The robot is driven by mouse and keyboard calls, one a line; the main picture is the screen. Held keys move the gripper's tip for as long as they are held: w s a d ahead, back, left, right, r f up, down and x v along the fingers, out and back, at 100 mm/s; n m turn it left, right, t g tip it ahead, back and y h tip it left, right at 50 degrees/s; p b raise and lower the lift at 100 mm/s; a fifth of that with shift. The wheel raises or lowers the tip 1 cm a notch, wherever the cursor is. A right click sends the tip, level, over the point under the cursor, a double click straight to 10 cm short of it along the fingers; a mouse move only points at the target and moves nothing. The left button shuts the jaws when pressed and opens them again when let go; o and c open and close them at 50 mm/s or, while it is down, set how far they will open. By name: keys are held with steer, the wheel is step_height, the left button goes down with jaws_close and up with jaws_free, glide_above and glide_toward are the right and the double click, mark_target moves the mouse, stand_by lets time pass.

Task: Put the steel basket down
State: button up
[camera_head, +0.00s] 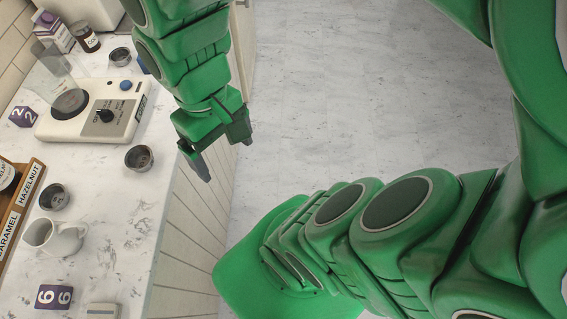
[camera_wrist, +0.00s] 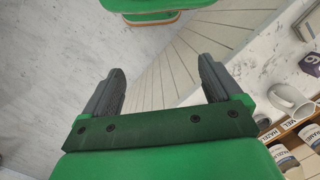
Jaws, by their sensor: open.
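Three small round steel baskets stand on the marble counter in the head view: one near the front edge (camera_head: 139,158), one farther left (camera_head: 54,197), and one behind the white machine (camera_head: 120,56). I cannot tell which one the task means. My gripper (camera_head: 222,152) is open and empty, to the right of the nearest basket, by the counter's edge and apart from it. In the wrist view my gripper (camera_wrist: 160,82) shows two spread fingers with nothing between them. No steel basket is clear in the wrist view.
A white machine (camera_head: 85,122) with a clear cup stands on the counter (camera_head: 110,225). A white mug (camera_head: 62,238), purple number blocks (camera_head: 54,297), and a wooden syrup rack (camera_head: 24,208) are at left. Bare counter surrounds the nearest basket. The grey floor is clear.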

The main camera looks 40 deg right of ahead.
steer(key=w+a+n, duration=0.6)
steer(key=w, duration=0.4)
steer(key=n+t+y, duration=0.1)
steer(key=n+y, duration=0.3)
steer(key=n, duration=0.8)
glide_toward(56, 202)
steer(key=shift+d+f, duration=0.15)
steer(key=shift+f, duration=0.55)
steer(key=shift+a+x, duration=0.2)
steer(key=shift+x, duration=1.1)
steer(key=shift+a+x, duration=0.2)
steer(key=shift+x, duration=1.05)
steer(key=shift+r, duration=0.15)
steer(key=c, duration=1)
steer(key=shift+r, duration=0.1)
